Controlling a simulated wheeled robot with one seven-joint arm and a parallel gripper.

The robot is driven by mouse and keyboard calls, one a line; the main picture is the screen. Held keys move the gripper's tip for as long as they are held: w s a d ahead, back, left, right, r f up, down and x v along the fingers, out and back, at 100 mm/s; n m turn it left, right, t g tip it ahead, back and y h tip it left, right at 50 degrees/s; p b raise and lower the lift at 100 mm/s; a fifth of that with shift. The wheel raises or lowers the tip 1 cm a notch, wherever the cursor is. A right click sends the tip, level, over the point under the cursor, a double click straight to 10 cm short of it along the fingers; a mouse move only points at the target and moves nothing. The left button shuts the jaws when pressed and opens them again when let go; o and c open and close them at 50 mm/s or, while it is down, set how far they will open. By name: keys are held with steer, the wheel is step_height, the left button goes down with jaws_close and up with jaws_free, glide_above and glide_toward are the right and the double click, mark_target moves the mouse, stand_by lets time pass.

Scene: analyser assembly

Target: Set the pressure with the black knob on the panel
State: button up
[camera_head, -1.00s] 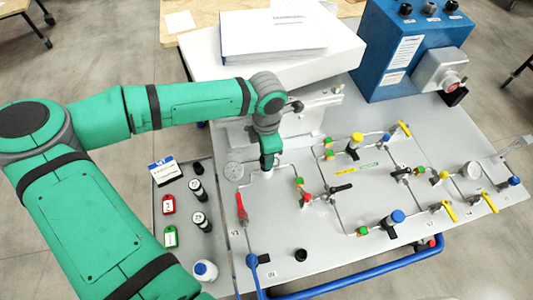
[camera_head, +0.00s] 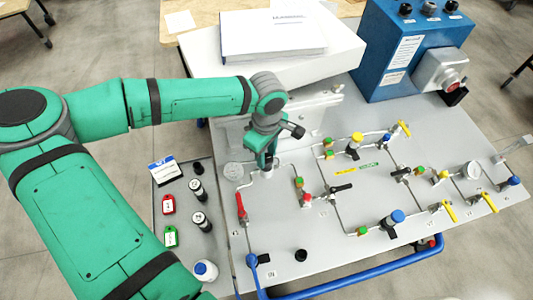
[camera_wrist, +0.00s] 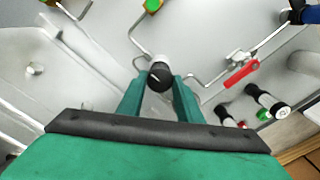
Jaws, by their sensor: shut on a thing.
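The black knob (camera_wrist: 160,79) with a white mark on its face sits on a light round base on the panel (camera_head: 300,225). In the wrist view it lies between the two green fingers of my gripper (camera_wrist: 161,76), which are shut on its sides. In the head view my gripper (camera_head: 267,164) points down at the panel's upper left, and its fingers hide the knob. A round gauge (camera_head: 233,171) is just left of it. The gauge's reading is too small to tell.
A red-handled valve (camera_head: 241,207) stands below the gripper, and a black-handled valve (camera_head: 341,188) to its right. Black-and-white cylinders (camera_head: 198,190) and tags lie on the left tray. A white box (camera_head: 290,65) stands behind, a blue control box (camera_head: 405,50) at back right.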

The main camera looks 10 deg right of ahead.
mark_target(267, 158)
steer(key=m, duration=0.5)
steer(key=shift+m, duration=0.3)
steer(key=m, duration=0.4)
steer(key=shift+m, duration=0.4)
steer(key=shift+w+m, duration=0.1)
steer(key=shift+m, duration=0.2)
steer(key=o, duration=1)
steer(key=shift+o, duration=0.2)
step_height(267, 158, up, 11)
steer(key=shift+f, duration=0.1)
